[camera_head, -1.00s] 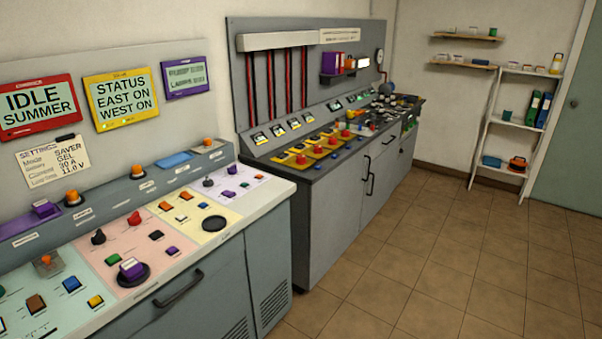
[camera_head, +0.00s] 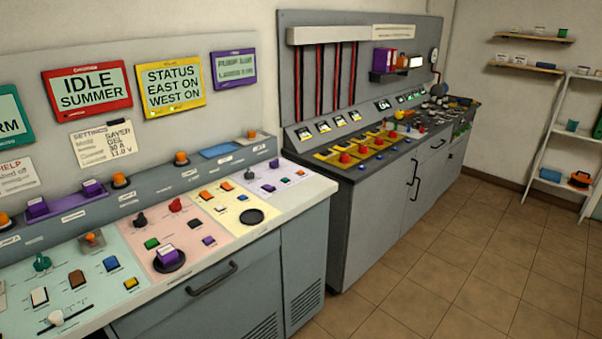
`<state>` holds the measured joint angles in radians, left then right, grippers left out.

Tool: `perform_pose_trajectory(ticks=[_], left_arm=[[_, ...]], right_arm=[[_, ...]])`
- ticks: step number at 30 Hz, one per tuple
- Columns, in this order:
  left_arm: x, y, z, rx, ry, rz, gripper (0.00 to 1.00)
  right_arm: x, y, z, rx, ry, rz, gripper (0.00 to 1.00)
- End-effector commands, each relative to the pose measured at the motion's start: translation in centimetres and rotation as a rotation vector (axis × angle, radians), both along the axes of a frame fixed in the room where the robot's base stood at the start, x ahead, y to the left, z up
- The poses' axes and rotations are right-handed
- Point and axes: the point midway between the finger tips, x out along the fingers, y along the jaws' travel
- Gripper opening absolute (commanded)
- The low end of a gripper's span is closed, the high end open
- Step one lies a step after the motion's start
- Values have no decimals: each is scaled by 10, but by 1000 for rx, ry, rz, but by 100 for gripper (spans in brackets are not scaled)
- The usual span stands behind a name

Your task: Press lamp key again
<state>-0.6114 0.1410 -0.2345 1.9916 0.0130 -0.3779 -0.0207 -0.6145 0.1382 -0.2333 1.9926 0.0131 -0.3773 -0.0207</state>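The labels on the keys are too small to read, so I cannot tell which one is the lamp key. A small purple-framed display (camera_head: 233,68) on the wall shows two blurred lines; the lower one seems to begin with "LAMPS". The lilac panel (camera_head: 262,174) at the console's right end bears a dark knob (camera_head: 250,174) and small keys, among them a purple key (camera_head: 269,188). The yellow panel (camera_head: 228,218) beside it has orange keys and a round black pad (camera_head: 251,217). The pink panel (camera_head: 140,227) has a large purple button (camera_head: 169,256). Neither gripper is in view.
The console's front edge has a black handle (camera_head: 212,280). A second grey bench (camera_head: 380,210) with red and yellow controls stands behind to the right. The tiled floor (camera_head: 470,260) is clear.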

Motion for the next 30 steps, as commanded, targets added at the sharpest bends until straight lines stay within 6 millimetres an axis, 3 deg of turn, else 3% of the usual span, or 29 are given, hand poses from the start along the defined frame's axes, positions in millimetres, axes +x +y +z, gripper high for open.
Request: perform_pose_trajectory(ticks=[1, 6, 30], left_arm=[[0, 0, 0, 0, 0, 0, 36], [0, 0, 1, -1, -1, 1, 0], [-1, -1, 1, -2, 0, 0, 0]], right_arm=[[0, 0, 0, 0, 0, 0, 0], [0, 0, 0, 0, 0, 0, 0], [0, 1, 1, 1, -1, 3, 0]])
